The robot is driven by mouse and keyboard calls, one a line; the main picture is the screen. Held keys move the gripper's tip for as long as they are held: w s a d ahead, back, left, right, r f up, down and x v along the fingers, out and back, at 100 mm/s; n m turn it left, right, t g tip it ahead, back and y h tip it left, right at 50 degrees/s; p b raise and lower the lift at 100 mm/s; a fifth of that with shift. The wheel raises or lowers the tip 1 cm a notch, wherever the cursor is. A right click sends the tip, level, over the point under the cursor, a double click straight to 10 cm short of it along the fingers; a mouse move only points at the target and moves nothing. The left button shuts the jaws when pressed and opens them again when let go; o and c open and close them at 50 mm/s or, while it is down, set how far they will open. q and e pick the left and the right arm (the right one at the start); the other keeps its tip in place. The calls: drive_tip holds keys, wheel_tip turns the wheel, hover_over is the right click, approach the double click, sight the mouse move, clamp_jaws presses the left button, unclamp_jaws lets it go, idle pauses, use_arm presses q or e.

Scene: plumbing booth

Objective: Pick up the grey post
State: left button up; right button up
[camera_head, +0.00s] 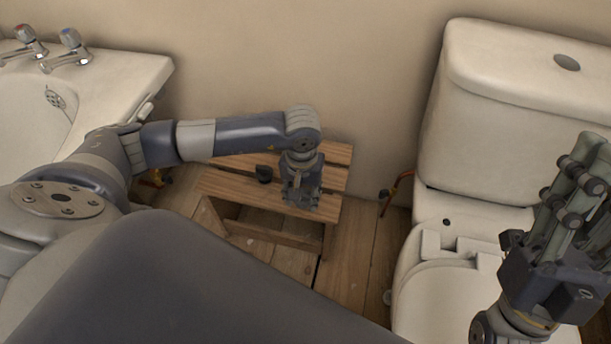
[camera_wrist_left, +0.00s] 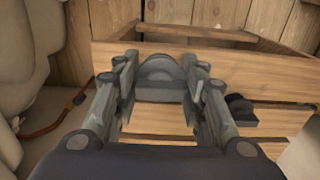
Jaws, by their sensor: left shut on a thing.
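My left gripper (camera_head: 301,196) points down over the right part of a small wooden stool (camera_head: 240,188). In the left wrist view, my left gripper (camera_wrist_left: 160,68) has its two fingers on either side of a grey piece with a rounded top, the grey post (camera_wrist_left: 160,90), and is shut on it. The post's lower end is hidden, so I cannot tell whether it touches the stool. In the head view the fingers hide most of it. My right gripper (camera_head: 582,185) is raised at the right edge, apart from the stool; its finger gap is unclear.
A small black piece (camera_head: 264,174) stands on the stool, left of my left gripper; it also shows in the wrist view (camera_wrist_left: 241,108). A white toilet (camera_head: 475,160) stands right, a washbasin (camera_head: 120,75) left. A pipe (camera_head: 398,190) rises between stool and toilet.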

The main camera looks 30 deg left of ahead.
use_arm(q)
drive_tip(key=s+d+r+p, duration=0.1)
drive_tip(key=s+d, duration=0.1)
drive_tip(key=s, duration=0.6)
drive_tip(key=shift+s+d+p, duration=0.35)
drive_tip(key=shift+s+d, duration=0.05)
use_arm(e)
drive_tip(key=w+a+f+g+h, duration=0.1)
drive_tip(key=w+f+g, duration=0.4)
drive_tip(key=w, duration=0.2)
drive_tip(key=shift+a+f+h, duration=0.15)
drive_tip(key=shift+h, duration=0.25)
